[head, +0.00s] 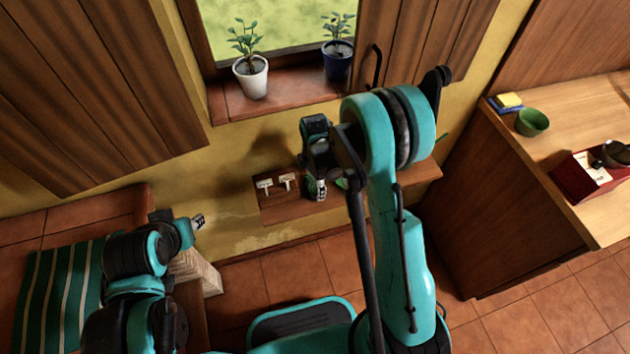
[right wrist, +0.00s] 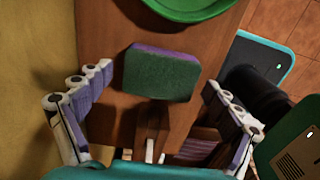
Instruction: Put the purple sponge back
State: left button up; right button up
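The purple sponge (right wrist: 160,72), with a green face and a purple edge, is in the right wrist view on or just above a brown wooden shelf. In the head view I cannot make it out behind my right arm. My right gripper (right wrist: 157,78) is open, one finger on each side of the sponge, with small gaps appearing between fingertips and sponge. In the head view this gripper (head: 318,189) is low over the wall shelf (head: 283,208), partly hidden by its arm. My left gripper (head: 198,221) is at the lower left, away from the shelf; its opening is unclear.
A green dish (right wrist: 190,6) lies close beyond the sponge. White brackets (head: 276,183) are on the shelf's left part. Potted plants (head: 252,77) stand on the windowsill above. The right counter holds a green bowl (head: 532,122), a yellow-and-blue item (head: 507,102) and a red box (head: 588,178).

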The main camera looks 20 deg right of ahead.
aim_at(315, 183)
notch_tip(315, 183, up, 12)
jog(key=p, duration=0.4)
jog(key=s+d+r+m+t, duration=0.2)
jog(key=s+r+m+t, duration=0.5)
jog(key=s+r+m, duration=0.8)
jog(key=s+m, duration=0.2)
jog(key=m, duration=0.1)
jog(key=shift+d, duration=0.35)
jog(key=shift+f+b, duration=0.5)
jog(key=shift+f, duration=0.15)
jog(key=shift+r, duration=0.2)
jog(key=shift+c, duration=0.4)
